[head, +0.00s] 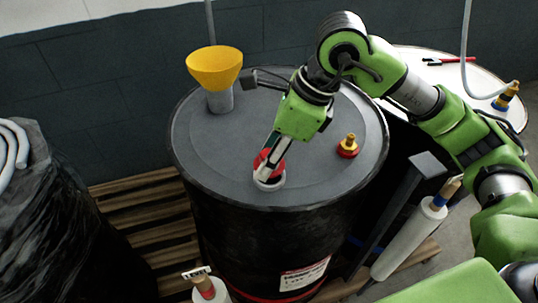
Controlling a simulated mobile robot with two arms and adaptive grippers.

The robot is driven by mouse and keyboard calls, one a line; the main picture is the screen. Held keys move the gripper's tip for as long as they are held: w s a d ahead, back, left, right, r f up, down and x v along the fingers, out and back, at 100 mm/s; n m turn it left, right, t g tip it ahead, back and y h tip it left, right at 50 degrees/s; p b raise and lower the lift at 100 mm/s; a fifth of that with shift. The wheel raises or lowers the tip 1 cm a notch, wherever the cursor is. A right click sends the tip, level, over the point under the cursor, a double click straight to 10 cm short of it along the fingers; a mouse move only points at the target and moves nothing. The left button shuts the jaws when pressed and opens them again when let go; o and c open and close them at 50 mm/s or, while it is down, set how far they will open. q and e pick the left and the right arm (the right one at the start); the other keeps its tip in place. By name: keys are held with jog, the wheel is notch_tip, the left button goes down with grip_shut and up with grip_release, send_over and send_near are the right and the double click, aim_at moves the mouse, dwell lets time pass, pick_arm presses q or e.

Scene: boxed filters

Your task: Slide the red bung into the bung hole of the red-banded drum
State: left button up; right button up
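The red-banded drum (190,160) is black with a grey lid and stands upright in the middle of the head view. Part of its red band (265,299) shows low on its side. The bung hole (270,183) has a pale ring near the lid's front edge. My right gripper (268,168) reaches down over this hole, its fingers closed about the red bung (262,157). The bung is right at the ring; the fingers hide how deep it sits. My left gripper is not in view.
A yellow funnel (214,67) stands at the lid's back left. A brass fitting with a red base (348,147) is at the lid's right. A white-topped drum (490,75) stands behind right. A black-wrapped load (50,220) is at left, a wooden pallet (140,205) below.

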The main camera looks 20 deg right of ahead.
jog(key=shift+b, duration=0.3)
dwell(0.5)
jog(key=shift+f, duration=0.2)
jog(key=shift+f+b, duration=0.3)
jog(key=shift+b, duration=0.2)
jog(key=shift+f+b, duration=0.6)
jog(key=shift+f, duration=0.05)
jog(key=o, duration=1.2)
jog(key=shift+c, duration=0.2)
jog(key=v, duration=1.2)
